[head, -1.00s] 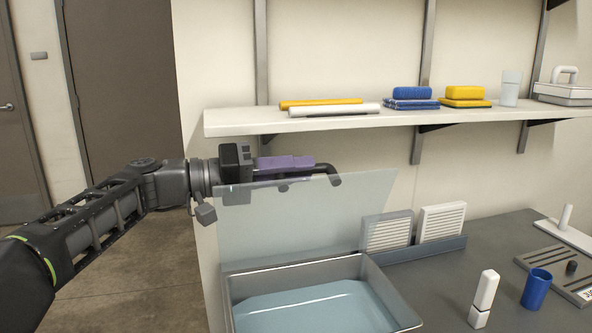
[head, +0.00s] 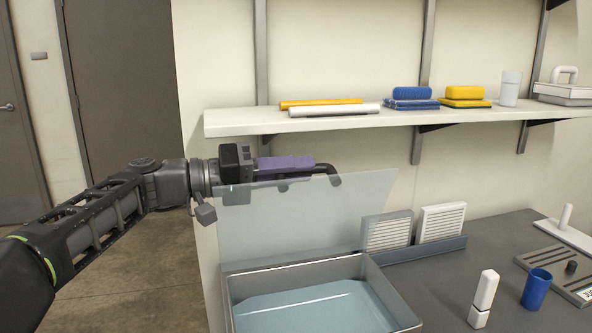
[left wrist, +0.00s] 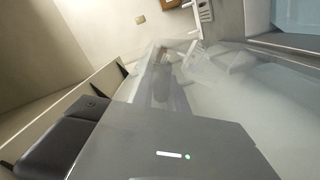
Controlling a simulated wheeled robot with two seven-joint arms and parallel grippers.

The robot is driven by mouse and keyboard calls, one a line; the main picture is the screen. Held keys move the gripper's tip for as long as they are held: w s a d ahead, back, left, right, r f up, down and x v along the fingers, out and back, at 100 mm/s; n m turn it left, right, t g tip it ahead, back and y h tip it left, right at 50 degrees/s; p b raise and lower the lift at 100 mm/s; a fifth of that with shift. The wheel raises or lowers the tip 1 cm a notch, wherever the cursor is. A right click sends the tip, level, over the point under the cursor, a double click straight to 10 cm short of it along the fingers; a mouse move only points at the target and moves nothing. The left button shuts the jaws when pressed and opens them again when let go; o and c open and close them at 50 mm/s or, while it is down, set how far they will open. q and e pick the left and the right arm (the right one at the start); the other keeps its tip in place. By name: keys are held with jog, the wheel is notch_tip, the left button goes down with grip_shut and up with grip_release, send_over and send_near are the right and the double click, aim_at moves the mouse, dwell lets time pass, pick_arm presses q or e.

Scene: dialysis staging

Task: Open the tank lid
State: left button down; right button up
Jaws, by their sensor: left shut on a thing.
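The tank (head: 373,285) is a grey open-topped box with pale blue liquid, low in the middle of the head view. Its translucent lid (head: 290,222) stands raised, nearly upright, along the tank's back edge. A dark bent handle (head: 331,172) shows at the lid's top edge. My left gripper (head: 300,168), with purple fingers, is at that top edge, shut on the lid handle. The exact contact is partly hidden behind the lid. In the left wrist view, the gripper housing (left wrist: 185,145) and blurred translucent surfaces fill much of the picture. My right gripper is not in view.
A wall shelf (head: 250,122) with rolls, cloths and sponges runs just above the gripper. Two white vented blocks (head: 387,231) stand right of the lid. A blue cup (head: 536,289) and a white bottle (head: 485,291) stand on the dark counter (head: 440,280).

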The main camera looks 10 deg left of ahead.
pick_arm(q)
jog(key=w, duration=0.1)
jog(key=w+a+p, duration=0.1)
jog(key=shift+w+a, duration=0.1)
jog(key=shift+w, duration=0.25)
jog(key=c, duration=1.4)
grip_release()
jog(key=shift+f, duration=0.1)
jog(key=shift+o, duration=0.2)
jog(key=v, duration=0.7)
jog(key=shift+s+a, duration=0.2)
jog(key=shift+a, duration=0.2)
jog(key=shift+a, duration=0.1)
